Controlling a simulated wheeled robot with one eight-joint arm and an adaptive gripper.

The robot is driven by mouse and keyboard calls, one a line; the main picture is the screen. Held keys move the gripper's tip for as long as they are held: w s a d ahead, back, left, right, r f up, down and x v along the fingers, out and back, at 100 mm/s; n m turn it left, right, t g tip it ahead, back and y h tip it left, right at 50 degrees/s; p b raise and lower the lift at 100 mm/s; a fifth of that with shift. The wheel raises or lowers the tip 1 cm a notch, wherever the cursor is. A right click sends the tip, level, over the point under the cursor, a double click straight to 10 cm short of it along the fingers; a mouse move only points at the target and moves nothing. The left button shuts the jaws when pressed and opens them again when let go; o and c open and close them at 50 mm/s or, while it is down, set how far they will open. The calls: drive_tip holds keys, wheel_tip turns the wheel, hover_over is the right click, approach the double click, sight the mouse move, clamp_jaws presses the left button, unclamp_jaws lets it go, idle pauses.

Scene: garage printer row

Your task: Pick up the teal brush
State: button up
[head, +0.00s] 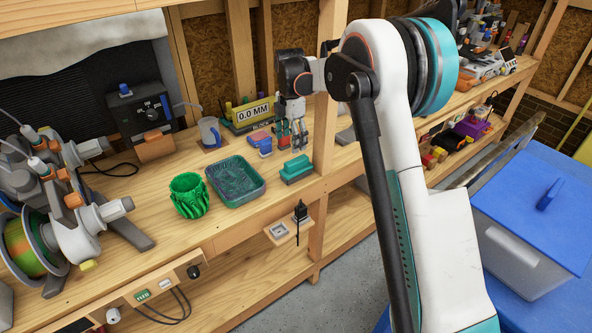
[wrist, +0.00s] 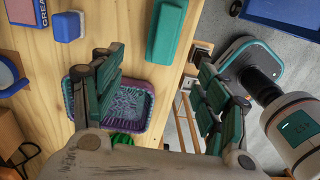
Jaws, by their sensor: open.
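The teal brush (head: 296,166) lies on the wooden bench near its front edge, a block shape with a lighter teal top. In the wrist view the teal brush (wrist: 167,30) shows at the top, beyond my fingertips and between their lines. My gripper (head: 291,138) is open and empty, above the bench and behind the brush in the head view. In the wrist view my gripper (wrist: 158,72) has its two green-padded fingers spread wide, with nothing between them. The brush's underside is hidden.
A teal tray (head: 262,190) and a green ribbed pot (head: 189,212) stand left of the brush. A blue block-like item (head: 260,140) lies behind. A wooden post (head: 325,130) rises close to the right. A black plug (head: 300,212) sits below the bench edge.

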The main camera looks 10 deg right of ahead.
sight(294, 161)
drive_tip(key=shift+w+d+f, duration=0.1)
drive_tip(key=shift+d+f, duration=0.1)
drive_tip(key=shift+d, duration=0.3)
wheel_tip(294, 161, down, 14)
drive_tip(key=b, duration=0.4)
drive_tip(key=shift+d+b, duration=0.1)
drive_tip(key=shift+b, duration=0.25)
drive_tip(key=c, duration=1.3)
drive_tip(key=shift+r, duration=0.15)
wheel_tip(294, 161, up, 7)
drive_tip(key=p, duration=0.3)
drive_tip(key=s+a+p, duration=0.1)
drive_tip(key=s+a, duration=0.1)
drive_tip(key=a, duration=0.3)
drive_tip(key=s+a+p, duration=0.1)
drive_tip(key=s+a, duration=0.1)
drive_tip(key=a, duration=0.4)
drive_tip(key=s+a+p, duration=0.1)
drive_tip(key=s+a, duration=0.2)
drive_tip(key=a, duration=0.2)
drive_tip(key=shift+a, duration=0.35)
